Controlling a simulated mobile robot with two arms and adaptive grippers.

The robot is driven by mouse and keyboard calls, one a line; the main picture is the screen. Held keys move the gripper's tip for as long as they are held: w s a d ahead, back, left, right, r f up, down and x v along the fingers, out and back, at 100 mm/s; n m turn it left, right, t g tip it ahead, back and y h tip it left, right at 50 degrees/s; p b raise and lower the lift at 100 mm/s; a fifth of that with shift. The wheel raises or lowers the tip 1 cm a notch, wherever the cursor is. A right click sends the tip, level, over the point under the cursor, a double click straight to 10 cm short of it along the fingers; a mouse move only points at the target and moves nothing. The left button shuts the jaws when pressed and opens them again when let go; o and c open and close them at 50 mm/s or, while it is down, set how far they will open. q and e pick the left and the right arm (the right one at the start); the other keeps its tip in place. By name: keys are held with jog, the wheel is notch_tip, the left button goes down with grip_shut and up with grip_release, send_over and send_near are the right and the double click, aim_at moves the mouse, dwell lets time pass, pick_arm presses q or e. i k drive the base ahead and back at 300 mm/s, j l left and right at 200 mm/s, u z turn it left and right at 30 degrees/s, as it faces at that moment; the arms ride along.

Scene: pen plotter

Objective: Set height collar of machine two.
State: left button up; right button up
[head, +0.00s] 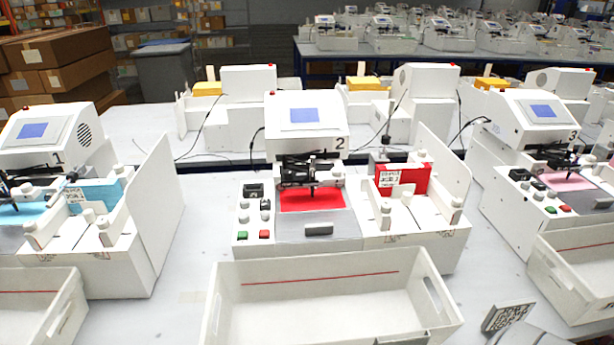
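Machine two (306,125) stands in the middle of the bench, a white housing with a blue screen and the number 2. Its black pen carriage (298,172) hangs under the housing, with a thin pen tip pointing down over a red sheet (310,200). The height collar cannot be told apart from the other dark parts of the carriage at this size. Several knobs and switches (255,205) and a green and a red button (264,234) sit at its left front.
A white tray (330,284) stands in front of machine two. A red block (405,179) sits at its right side, near an upright white panel (446,165). Machine one (42,135) is at left and machine three (535,120) at right.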

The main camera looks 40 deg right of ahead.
aim_at(336, 171)
jog(key=z, duration=1.35)
